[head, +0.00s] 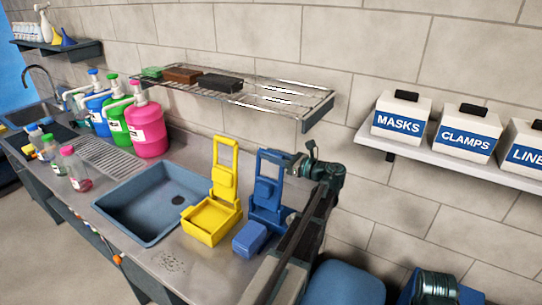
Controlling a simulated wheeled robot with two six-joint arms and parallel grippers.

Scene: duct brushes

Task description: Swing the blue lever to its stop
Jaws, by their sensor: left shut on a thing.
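The blue lever (267,158) is an upright open frame on a blue wringer-like fixture, on the counter right of the sink. It stands about upright, leaning slightly back. My left gripper (298,165) is at the upper right side of this frame, shut on its edge. The gripper and wrist hide part of the frame's right side.
The sink (150,205) lies further left. A wire rack (260,93) hangs above. A shelf (450,150) with labelled boxes is at right.

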